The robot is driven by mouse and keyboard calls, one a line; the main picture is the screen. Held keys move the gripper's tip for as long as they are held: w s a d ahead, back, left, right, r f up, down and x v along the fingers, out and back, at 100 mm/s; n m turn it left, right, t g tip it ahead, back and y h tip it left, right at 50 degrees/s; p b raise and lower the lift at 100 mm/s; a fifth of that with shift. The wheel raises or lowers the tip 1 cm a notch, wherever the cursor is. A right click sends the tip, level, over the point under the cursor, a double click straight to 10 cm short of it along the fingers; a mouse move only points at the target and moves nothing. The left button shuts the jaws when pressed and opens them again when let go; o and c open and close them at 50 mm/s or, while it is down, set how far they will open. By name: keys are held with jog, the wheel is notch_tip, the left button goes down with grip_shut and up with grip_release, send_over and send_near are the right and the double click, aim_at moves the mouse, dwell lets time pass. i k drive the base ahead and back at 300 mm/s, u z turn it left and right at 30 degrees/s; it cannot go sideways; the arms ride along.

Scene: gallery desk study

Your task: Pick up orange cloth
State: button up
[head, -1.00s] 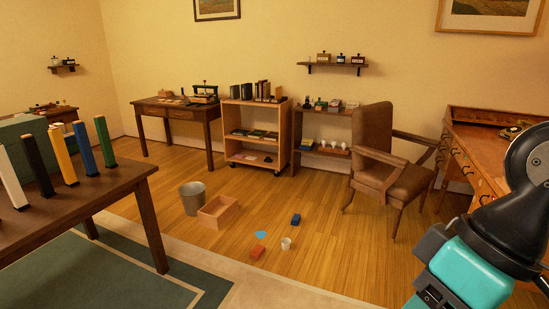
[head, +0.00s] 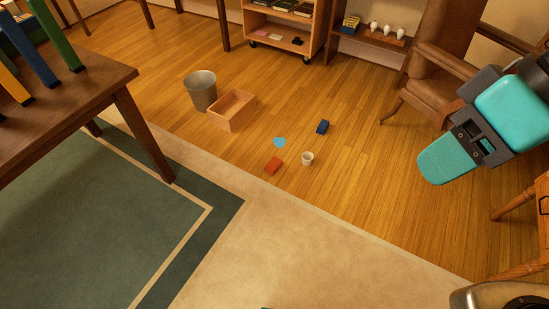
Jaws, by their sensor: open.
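A small orange-red piece (head: 273,165), the only orange thing I make out on the floor, lies on the wood near the edge of the pale rug border. It looks like a folded cloth, but it is too small to be sure. My gripper (head: 442,163) is at the right of the head view, with its teal end pointing down and left. It is open, with nothing seen in it. It is well to the right of the orange piece and apart from it.
Near the orange piece are a light blue flat piece (head: 279,142), a white cup (head: 308,158) and a dark blue block (head: 322,127). A wooden box (head: 228,121) and grey bin (head: 201,93) stand behind left. A table (head: 101,94) is left, a chair (head: 447,54) right.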

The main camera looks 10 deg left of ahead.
aim_at(272, 167)
jog(key=u, duration=1.5)
jog(key=i, duration=2.65)
jog(key=z, duration=1.7)
